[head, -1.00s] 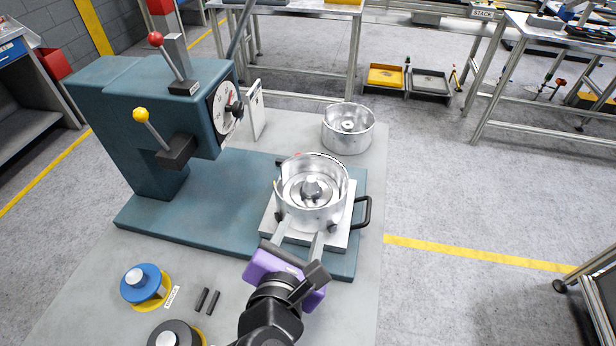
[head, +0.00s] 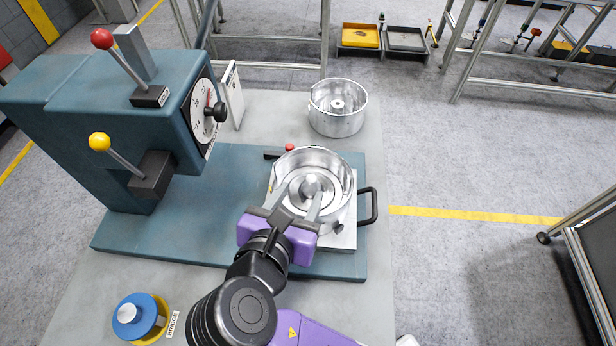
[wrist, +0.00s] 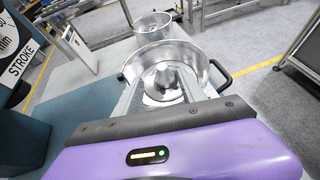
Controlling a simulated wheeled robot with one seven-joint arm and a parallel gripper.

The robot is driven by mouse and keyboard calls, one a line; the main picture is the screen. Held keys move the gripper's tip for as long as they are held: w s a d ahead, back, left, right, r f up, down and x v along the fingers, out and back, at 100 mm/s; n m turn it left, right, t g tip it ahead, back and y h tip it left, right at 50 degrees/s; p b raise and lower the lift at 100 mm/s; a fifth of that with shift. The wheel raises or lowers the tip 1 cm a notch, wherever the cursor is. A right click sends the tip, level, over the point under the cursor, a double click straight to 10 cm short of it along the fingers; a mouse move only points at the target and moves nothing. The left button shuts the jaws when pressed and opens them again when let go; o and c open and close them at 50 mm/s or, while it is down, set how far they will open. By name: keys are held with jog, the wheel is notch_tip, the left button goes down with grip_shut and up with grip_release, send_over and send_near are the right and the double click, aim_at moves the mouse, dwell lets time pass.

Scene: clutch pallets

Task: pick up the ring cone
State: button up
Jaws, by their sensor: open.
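A round silver housing (head: 335,163) with a high thin wall stands on a pale block on the press base. Inside it is a silver stepped piece with a raised round hub (head: 311,184), which I take as the ring cone; it also shows in the wrist view (wrist: 163,76). My gripper (head: 300,198) is open, its two fingers reaching over the near wall into the housing. In the wrist view the fingers flank the hub, one on each side. I cannot tell whether they touch it. The near part of the piece is partly hidden by my fingers.
A teal press (head: 105,100) with red and yellow knobbed levers stands at left. A black handle (head: 374,206) sticks out right of the block. A second silver housing (head: 338,118) stands behind. A blue-and-yellow part (head: 135,315) is at front left.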

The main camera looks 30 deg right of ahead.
aim_at(310, 183)
jog(key=x, duration=0.7)
jog(key=shift+s+d, duration=0.15)
jog(key=shift+d, duration=0.05)
grip_shut()
